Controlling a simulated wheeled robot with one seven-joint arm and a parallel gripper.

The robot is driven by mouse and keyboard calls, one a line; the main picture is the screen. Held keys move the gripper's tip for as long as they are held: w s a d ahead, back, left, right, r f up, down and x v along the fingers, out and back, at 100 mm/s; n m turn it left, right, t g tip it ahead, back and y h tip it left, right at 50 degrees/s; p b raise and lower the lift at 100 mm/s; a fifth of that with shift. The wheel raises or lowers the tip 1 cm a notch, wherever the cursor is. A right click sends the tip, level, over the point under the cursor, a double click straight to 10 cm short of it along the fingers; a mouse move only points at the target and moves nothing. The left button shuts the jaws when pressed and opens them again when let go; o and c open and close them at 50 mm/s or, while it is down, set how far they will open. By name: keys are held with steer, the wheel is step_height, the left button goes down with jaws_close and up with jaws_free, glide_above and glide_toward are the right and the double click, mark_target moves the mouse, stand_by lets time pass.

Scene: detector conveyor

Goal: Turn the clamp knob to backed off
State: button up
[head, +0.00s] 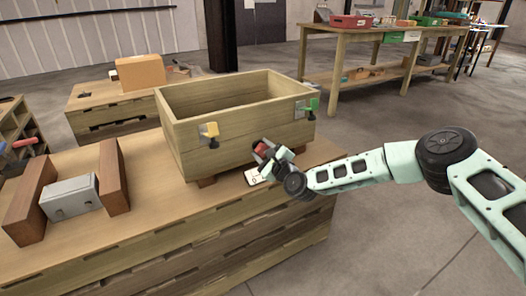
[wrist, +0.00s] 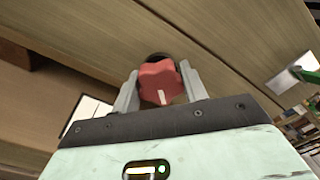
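The clamp knob is red and lobed, with a dark round base behind it and a white mark on its edge. It shows between my fingers in the wrist view (wrist: 158,80), the mark toward my palm. In the head view the knob (head: 262,150) is small, at the front of a wooden crate (head: 240,148). My gripper (wrist: 160,80) has a finger on each side of the knob, and the knob fills the gap between the fingertips. In the head view my gripper (head: 270,153) partly hides the knob and its mount.
The crate stands on a wooden bench. A yellow clip (head: 209,131) and a green clip (head: 308,106) sit on its front. A white card (head: 254,176) lies below the gripper. A grey metal block (head: 69,197) lies between two brown blocks at left.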

steer(key=shift+n, duration=0.3)
